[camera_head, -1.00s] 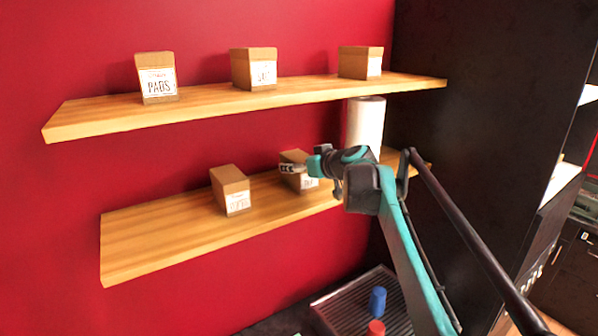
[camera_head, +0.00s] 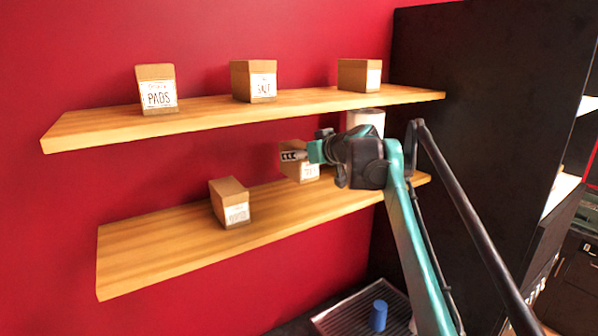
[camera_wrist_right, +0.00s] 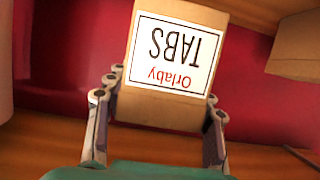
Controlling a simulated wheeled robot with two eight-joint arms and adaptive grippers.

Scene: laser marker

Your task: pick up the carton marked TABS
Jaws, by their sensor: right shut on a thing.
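The carton marked TABS (camera_wrist_right: 172,54) is a brown box with a white label reading "Orlaby TABS", upside down in the right wrist view. My right gripper (camera_wrist_right: 158,98) has a finger on each side of it and is shut on it. In the head view the carton (camera_head: 309,173) is partly hidden behind my right gripper (camera_head: 294,156). It appears held a little above the lower shelf (camera_head: 160,247). My left gripper is not in view.
Another carton (camera_head: 232,203) stands to the left on the lower shelf. The upper shelf (camera_head: 205,115) above bears a PADS carton (camera_head: 157,91) and two more cartons. The lower shelf's left end is clear.

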